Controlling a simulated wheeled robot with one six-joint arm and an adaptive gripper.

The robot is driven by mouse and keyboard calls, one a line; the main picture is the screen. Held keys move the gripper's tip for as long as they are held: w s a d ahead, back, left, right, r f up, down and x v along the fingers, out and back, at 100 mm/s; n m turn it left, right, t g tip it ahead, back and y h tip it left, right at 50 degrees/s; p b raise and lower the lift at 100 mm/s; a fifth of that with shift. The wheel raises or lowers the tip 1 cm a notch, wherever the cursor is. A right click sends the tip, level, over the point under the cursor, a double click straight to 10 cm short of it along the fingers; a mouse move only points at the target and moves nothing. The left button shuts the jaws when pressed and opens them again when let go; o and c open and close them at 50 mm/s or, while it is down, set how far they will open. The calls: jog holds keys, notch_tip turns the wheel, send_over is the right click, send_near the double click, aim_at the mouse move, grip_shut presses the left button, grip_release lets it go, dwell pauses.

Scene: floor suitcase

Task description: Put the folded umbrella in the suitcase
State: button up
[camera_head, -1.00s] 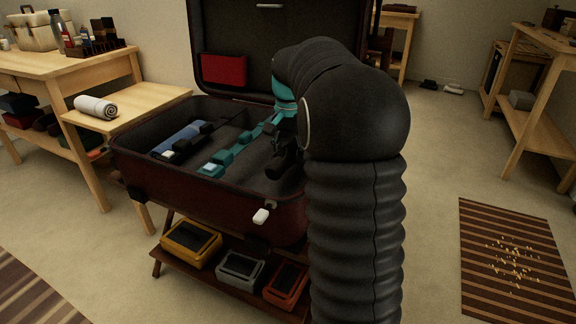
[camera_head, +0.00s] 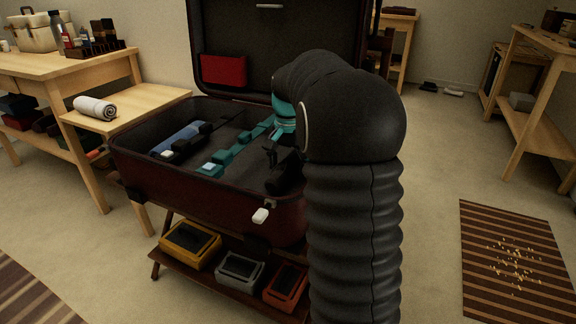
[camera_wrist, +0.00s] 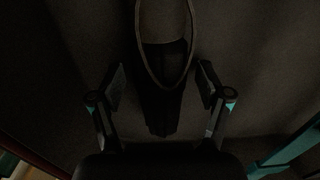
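The open dark red suitcase (camera_head: 200,195) rests on a low wooden stand, its lid raised at the back. A dark tapered object with a thin loop, which looks like the folded umbrella (camera_wrist: 165,110), lies on the grey lining in the wrist view. In the head view a dark shape in the right part of the suitcase seems to be this umbrella (camera_head: 284,182), partly hidden by my arm. My gripper (camera_wrist: 162,82) is open, with one finger on each side of the umbrella and a visible gap to both. In the head view my gripper (camera_head: 271,155) is inside the suitcase walls.
A blue item (camera_head: 181,138) and a teal segmented item (camera_head: 228,153) lie in the suitcase, left of my gripper. A red pouch (camera_head: 223,70) is in the lid. A rolled towel (camera_head: 95,107) sits on the left side table. A striped mat (camera_head: 515,262) lies right.

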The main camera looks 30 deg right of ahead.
aim_at(288, 161)
jog(key=shift+r, duration=0.1)
notch_tip(288, 161, up, 12)
jog(key=p, duration=0.2)
jog(key=shift+p, duration=0.4)
jog(key=s+a+r+n+t, duration=0.25)
jog(key=s+a+n, duration=0.25)
jog(key=s+a, duration=0.75)
jog(key=s+a+f+n+t, duration=0.1)
jog(key=s+f, duration=0.3)
jog(key=s, duration=0.4)
jog(key=s+a+f+n+t, duration=0.2)
jog(key=s+a+f+n, duration=0.1)
jog(key=s, duration=0.4)
jog(key=shift+s+f+n, duration=0.35)
jog(key=shift+f+n, duration=0.35)
jog(key=shift+f, duration=0.6)
jog(key=shift+c, duration=0.3)
